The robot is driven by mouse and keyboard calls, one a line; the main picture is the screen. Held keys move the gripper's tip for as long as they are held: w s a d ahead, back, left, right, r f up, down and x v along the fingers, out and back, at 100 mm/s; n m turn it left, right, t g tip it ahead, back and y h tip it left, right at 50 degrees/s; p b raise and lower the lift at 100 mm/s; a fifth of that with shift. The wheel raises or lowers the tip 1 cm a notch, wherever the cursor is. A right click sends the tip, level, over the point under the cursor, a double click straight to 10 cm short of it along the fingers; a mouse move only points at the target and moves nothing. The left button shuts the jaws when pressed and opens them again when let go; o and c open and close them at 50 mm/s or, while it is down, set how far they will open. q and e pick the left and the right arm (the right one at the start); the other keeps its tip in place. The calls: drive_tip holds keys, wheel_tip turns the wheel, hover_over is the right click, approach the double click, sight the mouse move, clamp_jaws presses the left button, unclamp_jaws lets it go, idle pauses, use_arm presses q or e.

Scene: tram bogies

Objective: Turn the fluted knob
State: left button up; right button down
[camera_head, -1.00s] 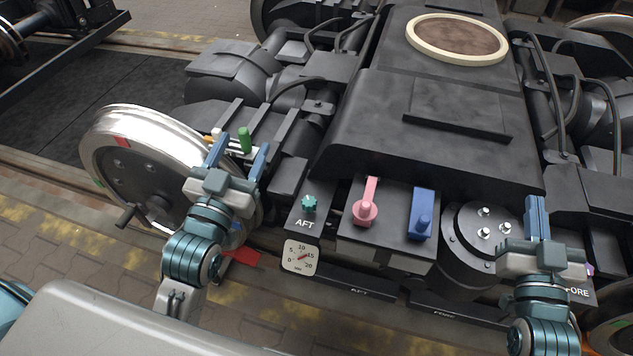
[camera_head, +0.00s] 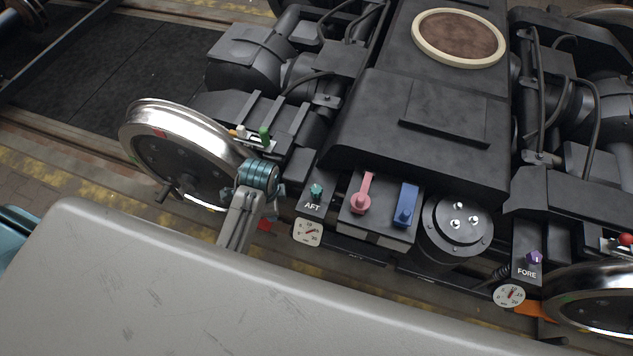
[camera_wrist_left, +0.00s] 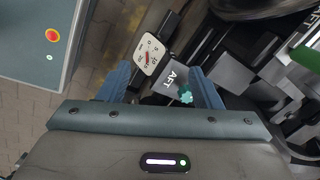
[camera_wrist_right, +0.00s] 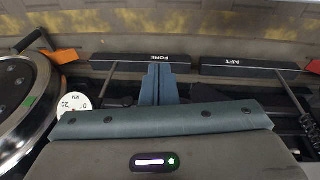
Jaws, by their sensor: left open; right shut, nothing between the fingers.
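The teal fluted knob (camera_head: 316,190) stands on the dark AFT panel (camera_head: 312,208), above a white dial (camera_head: 308,232). In the left wrist view the knob (camera_wrist_left: 186,96) shows beside the right-hand finger, with the dial (camera_wrist_left: 149,55) beyond. My left gripper (camera_wrist_left: 160,85) is open, its fingers spread on either side of the AFT panel; I cannot tell how far above the knob they are. In the head view my left wrist is just left of the knob and its fingers are hidden. My right gripper (camera_wrist_right: 158,82) is shut and empty, outside the head view.
A pink lever (camera_head: 362,195) and a blue lever (camera_head: 405,206) stand right of the AFT panel. A purple knob (camera_head: 533,257) and another dial (camera_head: 510,296) are at FORE. A wheel (camera_head: 185,160) with a crank handle lies left of my left arm.

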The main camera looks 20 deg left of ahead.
use_arm(q)
drive_tip(key=w+d+f+m, duration=0.2)
drive_tip(key=w+d+m, duration=0.2)
drive_tip(key=w+m, duration=0.3)
drive_tip(key=m+g, duration=0.2)
drive_tip(key=m, duration=0.4)
hover_over(316, 189)
drive_tip(key=shift+h, duration=0.3)
wheel_tip(316, 189, down, 10)
drive_tip(key=shift+f+b, duration=0.1)
drive_tip(key=shift+b, duration=0.2)
use_arm(e)
drive_tip(key=s+d+f+g, duration=0.1)
drive_tip(key=s+f, duration=1.6)
drive_tip(key=f, duration=0.2)
drive_tip(key=shift+s, duration=0.15)
drive_tip(key=shift+d, duration=0.1)
use_arm(q)
drive_tip(key=c, duration=1)
